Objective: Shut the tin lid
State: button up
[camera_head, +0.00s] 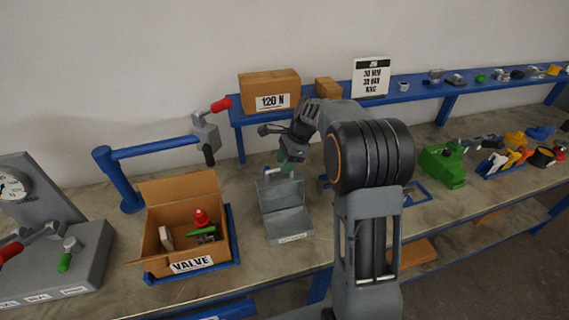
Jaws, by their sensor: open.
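A grey metal tin (287,222) stands on the bench in the middle of the view, with a small label on its front. Its lid (279,190) is raised at the back, so the tin is open and looks empty inside. My gripper (291,166) is above and behind the lid, at its top edge. The fingers are small and partly hidden in this view. Whether they touch the lid I cannot tell. My arm covers the bench to the right of the tin.
Left of the tin is an open cardboard box (180,265) marked VALVE, holding several small parts. A blue post with a horizontal bar (155,148) stands behind it. A blue shelf (420,88) runs along the back. A green object (443,166) lies at right.

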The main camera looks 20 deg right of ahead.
jog(key=shift+a+f, duration=0.2)
jog(key=shift+f, duration=0.25)
jog(key=shift+c, duration=0.3)
grip_shut()
